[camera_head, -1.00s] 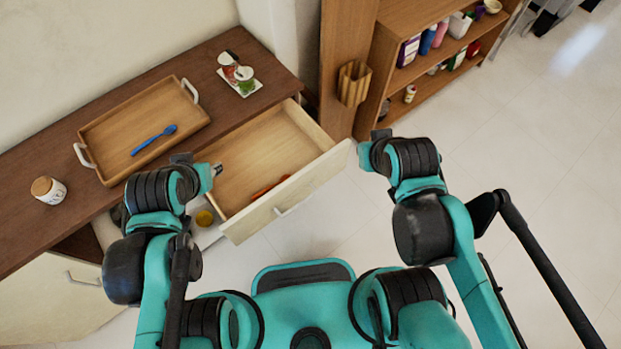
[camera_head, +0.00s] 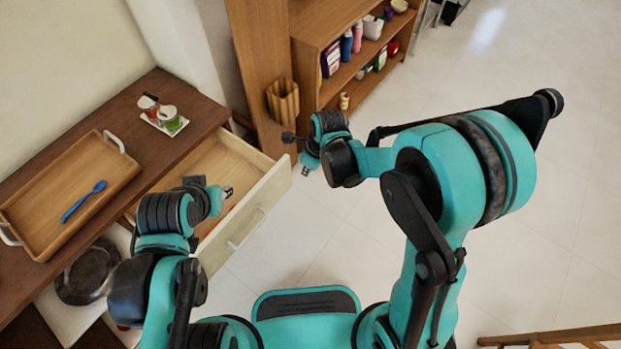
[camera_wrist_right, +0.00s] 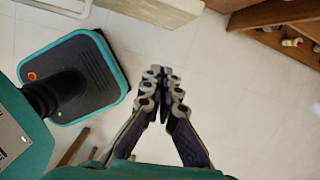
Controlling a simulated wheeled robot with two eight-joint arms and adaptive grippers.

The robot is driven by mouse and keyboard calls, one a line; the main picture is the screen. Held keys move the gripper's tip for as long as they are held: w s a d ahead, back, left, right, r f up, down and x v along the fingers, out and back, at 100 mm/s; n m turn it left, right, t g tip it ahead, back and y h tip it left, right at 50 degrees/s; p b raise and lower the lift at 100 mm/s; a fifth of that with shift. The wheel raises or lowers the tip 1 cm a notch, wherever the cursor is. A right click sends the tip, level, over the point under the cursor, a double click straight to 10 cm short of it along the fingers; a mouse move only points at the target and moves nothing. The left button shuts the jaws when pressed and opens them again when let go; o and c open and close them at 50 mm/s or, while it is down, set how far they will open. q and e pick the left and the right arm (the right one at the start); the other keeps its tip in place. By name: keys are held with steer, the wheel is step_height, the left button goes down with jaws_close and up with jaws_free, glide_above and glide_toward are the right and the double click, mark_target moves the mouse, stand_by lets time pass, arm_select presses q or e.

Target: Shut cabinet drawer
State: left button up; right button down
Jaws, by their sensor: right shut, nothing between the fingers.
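The cabinet drawer (camera_head: 268,198) stands pulled out from the dark wooden cabinet (camera_head: 195,103). Its pale front panel carries a thin handle (camera_head: 246,230). My right gripper (camera_head: 306,171) is just off the right end of the drawer front, apart from it in the head view. In the right wrist view my right gripper (camera_wrist_right: 161,74) is shut and empty over the floor, with a pale panel edge, likely the drawer's, at the top. My left gripper (camera_head: 228,191) is over the drawer's opening; its fingers are too small to read. My left arm hides part of the drawer inside.
On the cabinet top are a wooden tray (camera_head: 117,178) with a blue spoon (camera_head: 84,201) and a small white tray (camera_head: 165,122) with little jars. A dark pan (camera_head: 88,272) lies below the top at left. A bookshelf (camera_head: 310,62) stands behind.

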steer(key=w+a+f+b, duration=0.2)
steer(key=f, duration=0.3)
steer(key=w+a+f+m+b, duration=0.1)
steer(key=w+a+f+b, duration=0.1)
steer(key=f, duration=0.4)
steer(key=shift+w+a+b, duration=0.15)
steer(key=shift+a+b, duration=0.2)
steer(key=shift+b, duration=0.4)
